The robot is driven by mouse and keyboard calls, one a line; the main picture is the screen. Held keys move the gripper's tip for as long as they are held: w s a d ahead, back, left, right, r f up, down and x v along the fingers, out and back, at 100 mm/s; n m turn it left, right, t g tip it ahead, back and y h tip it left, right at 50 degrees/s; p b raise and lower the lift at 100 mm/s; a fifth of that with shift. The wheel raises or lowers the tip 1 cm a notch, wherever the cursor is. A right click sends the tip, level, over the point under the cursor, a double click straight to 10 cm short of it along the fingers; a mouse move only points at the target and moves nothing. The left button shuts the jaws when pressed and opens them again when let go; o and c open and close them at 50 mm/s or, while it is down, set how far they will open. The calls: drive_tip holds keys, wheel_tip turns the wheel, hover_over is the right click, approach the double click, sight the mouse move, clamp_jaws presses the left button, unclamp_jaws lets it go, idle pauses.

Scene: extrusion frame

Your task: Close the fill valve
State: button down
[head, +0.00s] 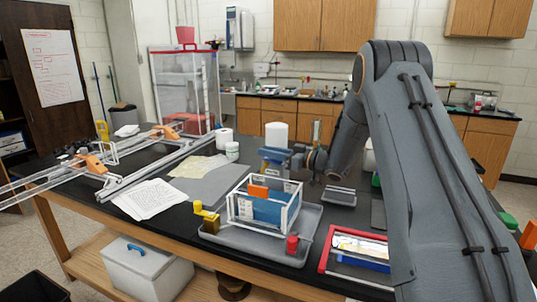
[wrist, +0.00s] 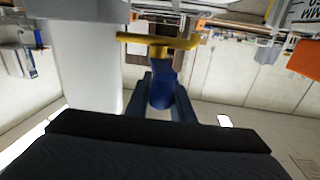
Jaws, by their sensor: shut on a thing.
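My gripper (head: 278,160) is over the middle of the black table, behind the clear tank (head: 240,213). In the wrist view its dark blue fingers (wrist: 161,100) are shut on a blue-bodied tool (wrist: 162,88) with a yellow crossbar (wrist: 157,42) at its far end. The tank stands in a grey tray (head: 255,249) and holds blue liquid and an orange piece (head: 259,192). A yellow valve-like fitting (head: 206,218) is at the tank's left, and a red knob (head: 292,244) is at its front right. I cannot tell which is the fill valve. My gripper is apart from both.
A white roll (head: 277,133) stands close behind my gripper. Papers (head: 150,198) and metal rails (head: 155,168) cover the left of the table. A small grey tray (head: 340,196) and a red-edged tray (head: 357,250) lie to the right, near my arm.

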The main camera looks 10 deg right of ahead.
drive_tip(key=shift+w+d+f+n+g+y+b, duration=0.15)
drive_tip(key=shift+n+g+y+b, duration=0.6)
drive_tip(key=shift+g+b, duration=0.25)
drive_tip(key=shift+n+g+y+b, duration=0.65)
drive_tip(key=shift+n+g+b, duration=0.2)
drive_tip(key=shift+g+b, duration=0.2)
drive_tip(key=shift+r, duration=0.2)
drive_tip(key=c, duration=1.5)
unclamp_jaws()
drive_tip(key=shift+c, duration=0.2)
drive_tip(key=shift+d, duration=0.1)
